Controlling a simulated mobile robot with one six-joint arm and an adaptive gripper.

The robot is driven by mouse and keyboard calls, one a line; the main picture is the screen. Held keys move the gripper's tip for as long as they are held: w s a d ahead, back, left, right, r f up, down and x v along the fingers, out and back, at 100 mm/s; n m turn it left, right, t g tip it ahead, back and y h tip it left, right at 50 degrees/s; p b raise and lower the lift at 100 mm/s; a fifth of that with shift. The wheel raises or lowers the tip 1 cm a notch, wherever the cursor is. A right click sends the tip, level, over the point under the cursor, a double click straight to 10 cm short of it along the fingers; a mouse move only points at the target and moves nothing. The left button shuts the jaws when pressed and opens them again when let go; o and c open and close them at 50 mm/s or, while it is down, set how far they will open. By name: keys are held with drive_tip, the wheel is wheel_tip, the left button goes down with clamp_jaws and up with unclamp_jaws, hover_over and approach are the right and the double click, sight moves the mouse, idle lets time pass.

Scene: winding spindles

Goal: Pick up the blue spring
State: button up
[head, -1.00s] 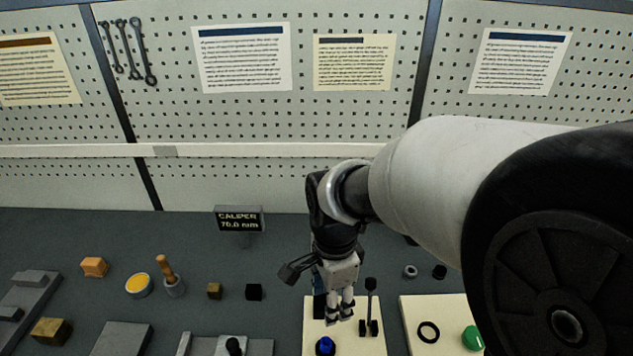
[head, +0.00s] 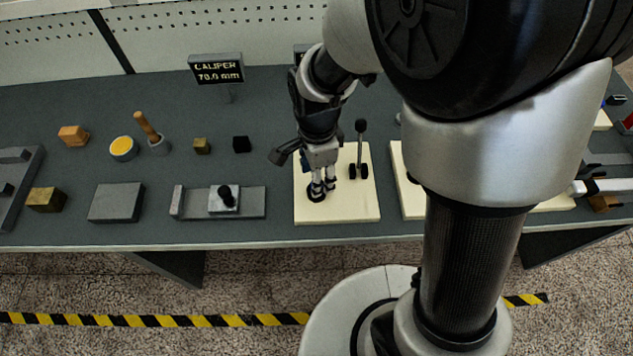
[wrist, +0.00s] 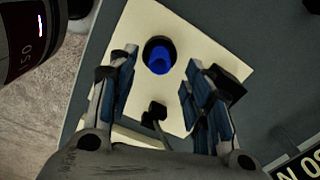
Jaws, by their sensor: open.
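The blue spring (wrist: 159,62) stands in a dark round seat on a cream board (wrist: 200,35) in the wrist view. My gripper (wrist: 161,60) is open, with one finger on each side of the spring in that view. I cannot tell how far the fingertips are above it. In the head view my gripper (head: 323,188) is over the front left part of the cream board (head: 355,205), at the dark seat (head: 316,194). The fingers hide the spring there.
A black upright lever (head: 360,145) stands on the same board, just right of my gripper. A grey slide fixture (head: 185,205) lies to the left. The caliper sign (head: 216,70) stands behind. The bench's front edge is close to the board.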

drive_tip(key=f, duration=0.2)
drive_tip(key=f+b, duration=0.1)
drive_tip(key=f, duration=0.1)
drive_tip(key=shift+s+a, duration=0.1)
drive_tip(key=shift+a, duration=0.1)
drive_tip(key=shift+r, duration=0.15)
drive_tip(key=shift+c, duration=0.2)
drive_tip(key=c, duration=0.9)
